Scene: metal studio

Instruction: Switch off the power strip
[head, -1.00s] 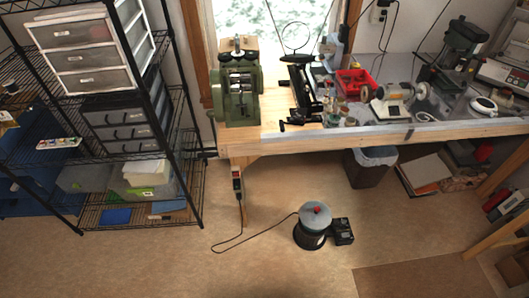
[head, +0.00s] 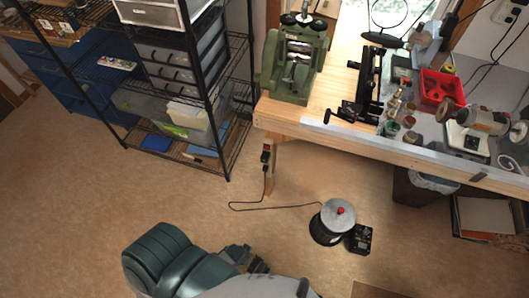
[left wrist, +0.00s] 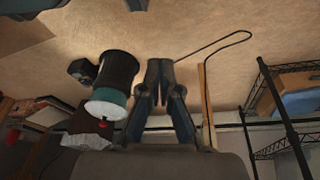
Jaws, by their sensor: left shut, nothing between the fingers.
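The power strip (head: 266,154), small and dark with a red part, is fixed upright on the bench's front leg in the head view. A black cord runs down from it to the floor. In the left wrist view, which looks upside down, the strip cannot be made out clearly. My left gripper (left wrist: 159,72) is shut and empty in the left wrist view, apart from the bench leg (left wrist: 207,100). In the head view my left arm shows at the bottom, well short of the strip, and its fingers are not clear. My right gripper is in neither view.
A round grey-topped machine with a red knob (head: 338,216) and a black box (head: 360,238) stand on the floor right of the leg. A black wire shelf (head: 228,120) stands left. The wooden bench (head: 290,118) overhangs the strip. Floor before the leg is clear except for the cord.

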